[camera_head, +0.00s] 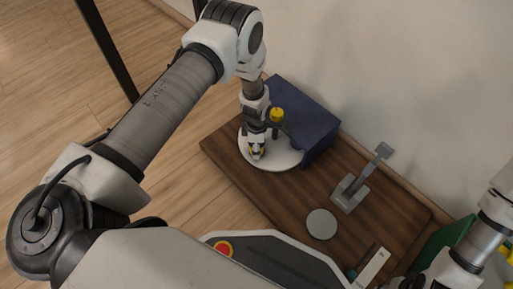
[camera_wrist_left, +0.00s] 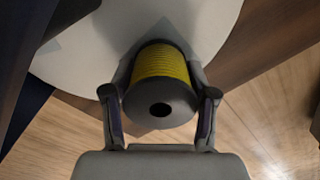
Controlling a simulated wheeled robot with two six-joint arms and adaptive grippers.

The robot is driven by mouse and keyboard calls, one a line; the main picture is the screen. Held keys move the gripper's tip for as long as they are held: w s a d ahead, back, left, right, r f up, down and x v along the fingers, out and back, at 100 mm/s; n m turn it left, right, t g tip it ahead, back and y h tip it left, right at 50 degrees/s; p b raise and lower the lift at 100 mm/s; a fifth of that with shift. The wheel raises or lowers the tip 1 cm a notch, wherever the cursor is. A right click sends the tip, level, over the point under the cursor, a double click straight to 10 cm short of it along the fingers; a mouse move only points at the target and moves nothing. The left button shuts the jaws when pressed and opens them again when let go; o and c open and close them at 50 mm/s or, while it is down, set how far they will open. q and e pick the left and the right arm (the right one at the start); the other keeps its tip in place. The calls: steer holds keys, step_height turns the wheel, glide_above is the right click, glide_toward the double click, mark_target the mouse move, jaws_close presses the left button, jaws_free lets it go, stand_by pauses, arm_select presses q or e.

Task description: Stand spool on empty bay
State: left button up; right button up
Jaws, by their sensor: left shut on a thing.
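My left gripper (camera_head: 256,152) is over the white round plate (camera_head: 288,158) and is shut on a yellow spool (camera_head: 258,150). In the left wrist view the fingers of my left gripper (camera_wrist_left: 160,95) sit on both sides of the spool (camera_wrist_left: 162,62). Its dark flange with a centre hole faces the camera, and the white plate (camera_wrist_left: 80,50) lies beyond it. I cannot tell whether the spool touches the plate. A second yellow-topped thing (camera_head: 277,115) stands at the plate's back edge. I cannot make out an empty bay. My right gripper (camera_head: 402,283) is partly cut off at the bottom edge.
A navy box (camera_head: 305,105) stands right behind the plate. A grey stand with a tilted arm (camera_head: 350,191) and a flat grey disc (camera_head: 321,224) are on the brown wooden board (camera_head: 235,145). A green panel (camera_head: 447,242) is at lower right. The board between plate and disc is clear.

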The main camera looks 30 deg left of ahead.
arm_select(q)
steer(key=shift+f, duration=0.1)
steer(key=o, duration=1.4)
